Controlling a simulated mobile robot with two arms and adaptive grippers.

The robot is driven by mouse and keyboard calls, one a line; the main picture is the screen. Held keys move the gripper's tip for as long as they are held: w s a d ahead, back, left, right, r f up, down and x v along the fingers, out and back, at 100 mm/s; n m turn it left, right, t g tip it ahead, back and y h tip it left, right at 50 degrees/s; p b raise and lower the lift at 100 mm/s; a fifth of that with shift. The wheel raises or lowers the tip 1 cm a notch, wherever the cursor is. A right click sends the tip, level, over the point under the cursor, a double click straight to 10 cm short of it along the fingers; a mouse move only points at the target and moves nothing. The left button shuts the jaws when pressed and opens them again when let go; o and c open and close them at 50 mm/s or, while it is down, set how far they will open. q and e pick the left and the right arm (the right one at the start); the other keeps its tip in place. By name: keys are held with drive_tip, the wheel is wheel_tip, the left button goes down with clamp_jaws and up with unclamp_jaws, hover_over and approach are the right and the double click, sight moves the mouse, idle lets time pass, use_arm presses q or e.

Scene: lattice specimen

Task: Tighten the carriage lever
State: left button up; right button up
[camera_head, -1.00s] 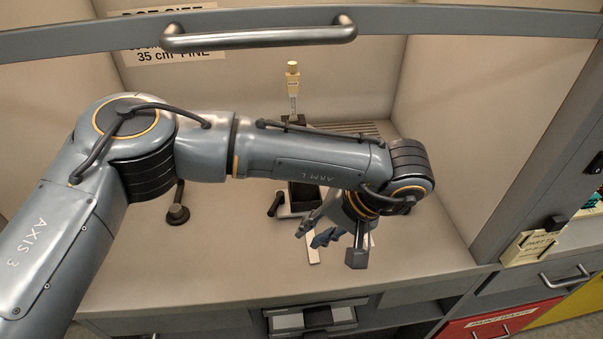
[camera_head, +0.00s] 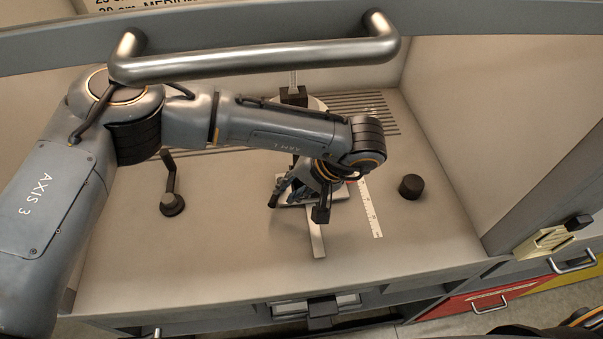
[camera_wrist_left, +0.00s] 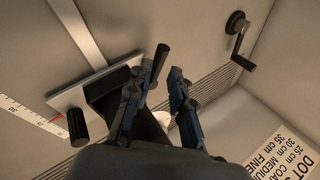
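The carriage shows as a pale plate (camera_head: 335,194) on a flat metal bar (camera_head: 316,238), mostly hidden by my arm in the head view. Its dark lever (camera_head: 277,195) sticks out at the carriage's left side. In the left wrist view the lever (camera_wrist_left: 160,60) stands at the tip of one finger; whether they touch I cannot tell. My left gripper (camera_head: 306,188) is over the carriage beside the lever. In the left wrist view the left gripper (camera_wrist_left: 166,75) is open, with a gap between its fingers.
A crank (camera_head: 172,200) stands to the left and a black cylinder (camera_head: 410,186) lies to the right. A white ruler (camera_head: 370,210) runs beside the carriage. The hood's sash handle (camera_head: 255,60) crosses above. The front bench surface is mostly clear.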

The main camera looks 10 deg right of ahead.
sight(276, 198)
use_arm(q)
drive_tip(key=p+x, duration=0.1)
drive_tip(key=x, duration=0.5)
drive_tip(key=shift+w+a+f+p, duration=0.1)
drive_tip(key=shift+w+f+p, duration=0.05)
drive_tip(key=shift+p, duration=0.15)
drive_tip(key=shift+w+a+f, duration=0.1)
drive_tip(key=shift+a+f, duration=0.05)
drive_tip(key=shift+f, duration=0.15)
clamp_jaws()
use_arm(e)
drive_tip(key=shift+w+r, duration=0.8)
drive_tip(key=shift+r, duration=0.25)
